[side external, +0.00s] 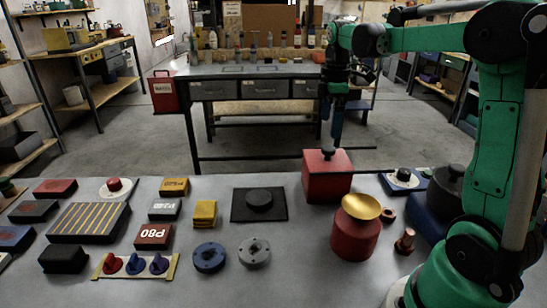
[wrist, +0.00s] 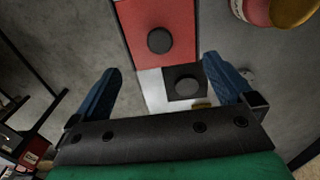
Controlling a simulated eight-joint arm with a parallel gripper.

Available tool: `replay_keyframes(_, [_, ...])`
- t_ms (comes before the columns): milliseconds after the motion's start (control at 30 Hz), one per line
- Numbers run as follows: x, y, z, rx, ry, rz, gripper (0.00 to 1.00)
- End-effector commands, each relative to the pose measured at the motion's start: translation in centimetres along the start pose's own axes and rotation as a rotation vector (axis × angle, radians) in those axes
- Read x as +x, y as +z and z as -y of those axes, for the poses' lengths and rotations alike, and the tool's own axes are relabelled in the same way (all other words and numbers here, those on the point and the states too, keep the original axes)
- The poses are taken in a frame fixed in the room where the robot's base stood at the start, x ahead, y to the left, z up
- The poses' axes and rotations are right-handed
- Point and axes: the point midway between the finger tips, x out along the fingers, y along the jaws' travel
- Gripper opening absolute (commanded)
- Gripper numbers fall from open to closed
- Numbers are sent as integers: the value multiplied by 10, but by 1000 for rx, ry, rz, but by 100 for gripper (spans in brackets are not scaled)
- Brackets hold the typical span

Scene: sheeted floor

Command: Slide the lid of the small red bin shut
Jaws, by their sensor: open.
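The small red bin (side external: 327,180) stands at the far edge of the grey table, right of centre. A black round knob (wrist: 160,40) sits on its flat red top (wrist: 178,18). In the side view the knob (side external: 341,157) is partly masked by my fingers. My gripper (side external: 334,142) points down just above the bin's top, and its blue fingers are apart and empty. In the wrist view my gripper (wrist: 161,64) spreads its fingertips to either side, below the knob in the picture. I cannot tell whether it touches, or how far the lid is open.
A red round container with a gold dish (side external: 361,206) stands close in front of the bin. A black plate with a round knob (side external: 259,200) lies to its left. Small blocks and discs fill the table's left. A dark pot (side external: 447,185) stands right. Floor lies beyond the far edge.

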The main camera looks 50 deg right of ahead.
Motion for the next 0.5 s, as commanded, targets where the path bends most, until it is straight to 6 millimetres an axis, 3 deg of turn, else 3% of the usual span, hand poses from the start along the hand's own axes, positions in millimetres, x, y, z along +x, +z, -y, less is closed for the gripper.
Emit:
replay_keyframes(167, [-10,0,0,0,0,0,100])
replay_keyframes(500, [-68,0,0,0,-1,0,100])
